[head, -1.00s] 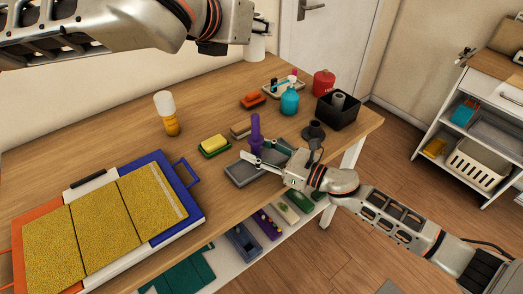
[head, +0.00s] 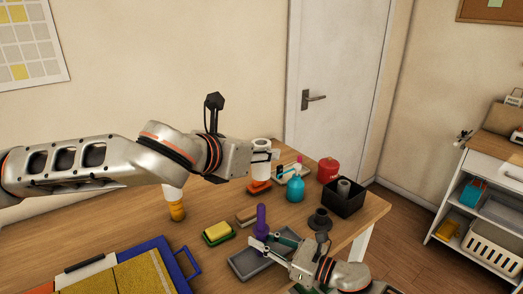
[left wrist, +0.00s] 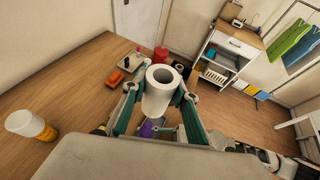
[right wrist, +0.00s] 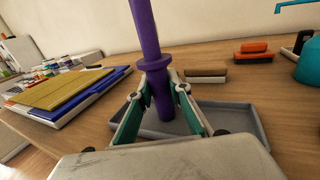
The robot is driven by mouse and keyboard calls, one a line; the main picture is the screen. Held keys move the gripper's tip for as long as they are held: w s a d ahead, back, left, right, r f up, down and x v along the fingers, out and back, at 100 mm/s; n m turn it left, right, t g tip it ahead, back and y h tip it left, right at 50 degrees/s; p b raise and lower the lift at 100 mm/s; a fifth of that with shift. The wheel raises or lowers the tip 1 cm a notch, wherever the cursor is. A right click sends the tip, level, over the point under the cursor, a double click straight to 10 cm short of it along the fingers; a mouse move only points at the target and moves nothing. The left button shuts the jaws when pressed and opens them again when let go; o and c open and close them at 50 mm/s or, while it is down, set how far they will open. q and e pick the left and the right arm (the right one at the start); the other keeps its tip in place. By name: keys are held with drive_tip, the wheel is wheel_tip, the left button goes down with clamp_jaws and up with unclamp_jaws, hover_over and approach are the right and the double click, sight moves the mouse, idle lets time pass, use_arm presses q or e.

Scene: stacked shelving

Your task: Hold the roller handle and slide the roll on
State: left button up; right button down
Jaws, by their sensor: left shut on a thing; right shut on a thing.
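A white hollow roll (left wrist: 160,88) is clamped between the fingers of my left gripper (left wrist: 152,100), its open end up. In the head view the roll (head: 261,158) is held above the table, beyond the purple handle. The purple roller handle (right wrist: 146,35) stands upright, with a collar near the fingers, in the grip of my right gripper (right wrist: 160,100). Its lower end is over a grey tray (right wrist: 255,118). In the head view the handle (head: 261,217) is below and close to the roll, apart from it. My right gripper shows there too (head: 272,246).
A black bin (head: 345,198), a red pot (head: 328,170), a blue bottle (head: 296,189) and a dark round stand (head: 319,221) are to the right. A yellow sponge (head: 217,231) and an orange-topped brush (right wrist: 254,48) lie nearby. A white-topped bottle (head: 176,205) stands left.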

use_arm(q)
drive_tip(key=shift+s+f+m+h, duration=0.2)
drive_tip(key=shift+f+m+h, duration=0.1)
drive_tip(key=shift+f, duration=0.95)
drive_tip(key=shift+f, duration=0.1)
hover_over(261, 205)
drive_tip(key=shift+f, duration=2.4)
drive_tip(key=shift+f, duration=3.15)
idle(1.0)
